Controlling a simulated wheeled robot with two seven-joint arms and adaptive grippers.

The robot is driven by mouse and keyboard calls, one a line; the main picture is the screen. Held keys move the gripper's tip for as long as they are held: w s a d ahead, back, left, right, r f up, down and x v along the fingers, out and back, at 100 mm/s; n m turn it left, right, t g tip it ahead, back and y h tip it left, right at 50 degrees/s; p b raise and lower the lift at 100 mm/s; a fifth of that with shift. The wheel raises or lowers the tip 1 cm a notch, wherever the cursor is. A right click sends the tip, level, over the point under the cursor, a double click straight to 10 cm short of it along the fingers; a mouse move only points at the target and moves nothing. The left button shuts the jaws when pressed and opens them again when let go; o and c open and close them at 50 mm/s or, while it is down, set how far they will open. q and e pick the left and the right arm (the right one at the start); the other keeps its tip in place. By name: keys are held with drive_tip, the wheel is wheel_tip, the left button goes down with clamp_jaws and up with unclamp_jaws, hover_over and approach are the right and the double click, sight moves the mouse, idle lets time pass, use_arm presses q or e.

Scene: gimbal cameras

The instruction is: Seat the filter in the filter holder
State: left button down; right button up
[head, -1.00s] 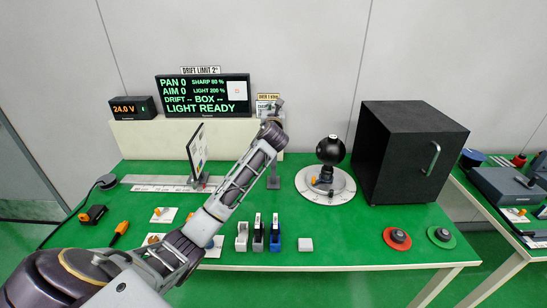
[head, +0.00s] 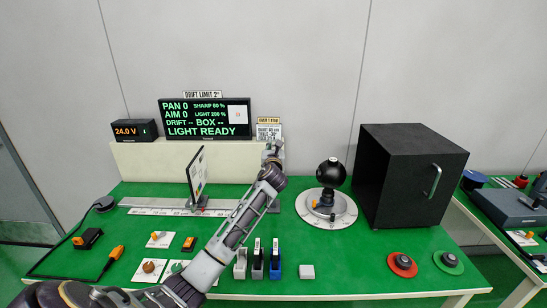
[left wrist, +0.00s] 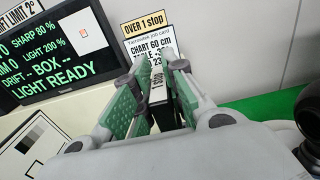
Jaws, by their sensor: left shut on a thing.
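My left gripper (head: 274,152) is high over the back middle of the green table, below the job card. In the left wrist view its green-padded fingers (left wrist: 154,98) are shut on a thin dark piece, apparently the filter (left wrist: 162,108). A grey upright stand, seemingly the filter holder (head: 274,209), is directly below the gripper in the head view. My forearm and gripper hide most of it, so I cannot tell whether filter and holder touch. My right gripper is not in view.
A slide rail with a chart board (head: 196,175) is left of the stand. A black ball on a round dial (head: 328,208) and a black box (head: 405,180) are to the right.

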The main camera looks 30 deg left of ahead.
use_arm(q)
drive_tip(key=shift+f, duration=0.65)
drive_tip(key=shift+f+b, duration=0.3)
drive_tip(key=shift+f, duration=1.5)
drive_tip(key=c, duration=1.6)
unclamp_jaws()
drive_tip(key=shift+o, duration=0.7)
drive_tip(key=shift+r, duration=0.65)
drive_tip(key=shift+s+d, duration=0.2)
drive_tip(key=shift+s, duration=0.1)
drive_tip(key=v, duration=0.3)
drive_tip(key=shift+s+d+f, duration=0.1)
drive_tip(key=shift+s, duration=0.15)
drive_tip(key=v, duration=0.7)
drive_tip(key=shift+s+d, duration=0.2)
drive_tip(key=shift+s, duration=0.15)
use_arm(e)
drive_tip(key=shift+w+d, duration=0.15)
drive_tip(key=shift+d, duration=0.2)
